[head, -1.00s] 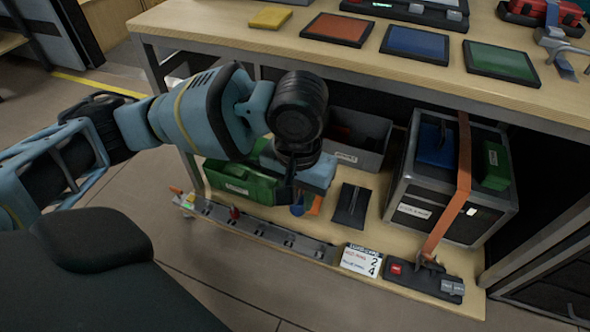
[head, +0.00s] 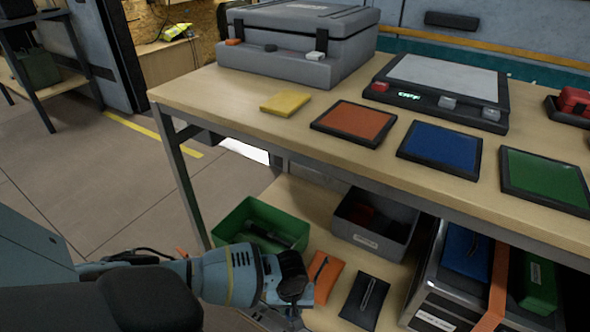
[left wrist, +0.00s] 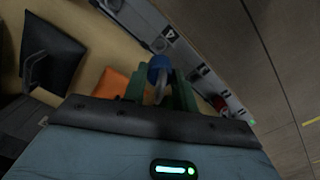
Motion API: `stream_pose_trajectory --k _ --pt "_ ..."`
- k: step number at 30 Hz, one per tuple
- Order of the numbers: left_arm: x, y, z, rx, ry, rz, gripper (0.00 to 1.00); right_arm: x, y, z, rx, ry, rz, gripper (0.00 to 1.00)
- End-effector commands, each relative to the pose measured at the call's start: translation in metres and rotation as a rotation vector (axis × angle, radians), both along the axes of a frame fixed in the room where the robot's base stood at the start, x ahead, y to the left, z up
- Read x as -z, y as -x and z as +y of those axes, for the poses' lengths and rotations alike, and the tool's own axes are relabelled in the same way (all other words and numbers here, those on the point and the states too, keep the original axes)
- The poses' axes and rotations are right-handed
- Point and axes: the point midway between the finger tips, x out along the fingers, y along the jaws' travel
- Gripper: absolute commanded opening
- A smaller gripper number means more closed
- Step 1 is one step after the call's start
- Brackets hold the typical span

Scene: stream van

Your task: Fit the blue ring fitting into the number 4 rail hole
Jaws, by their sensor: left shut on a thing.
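The blue ring fitting (left wrist: 158,66) shows in the left wrist view, its blue end pointing away from my wrist and its grey loop between the fingers. My left gripper (left wrist: 160,88) is shut on it. The grey rail (left wrist: 195,65) runs diagonally just beyond the fitting, with dark slots and light labels; a label near the fitting appears to read 4. I cannot tell whether the fitting touches the rail. In the head view my left gripper (head: 290,300) is low at the bottom edge, over the lower shelf, and hides the fitting. My right gripper is not in view.
An orange pouch (head: 323,278) and a dark pouch (head: 364,301) lie on the lower shelf beside the gripper. A green bin (head: 228,224) and a grey bin (head: 386,242) stand behind. The tabletop (head: 250,125) overhangs the shelf. A red piece (left wrist: 219,103) sits on the rail.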

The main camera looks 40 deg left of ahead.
Motion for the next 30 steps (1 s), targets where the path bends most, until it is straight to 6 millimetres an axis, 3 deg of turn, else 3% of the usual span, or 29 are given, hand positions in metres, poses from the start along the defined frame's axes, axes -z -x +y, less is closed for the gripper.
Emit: stream_pose_trajectory --k 14,30 --pt "-0.002 0.001 -0.002 0.001 0.002 0.001 0.01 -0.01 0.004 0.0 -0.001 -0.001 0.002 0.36" --pt "0.042 0.001 -0.001 0.001 0.001 0.002 0.01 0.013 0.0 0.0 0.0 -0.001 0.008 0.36"
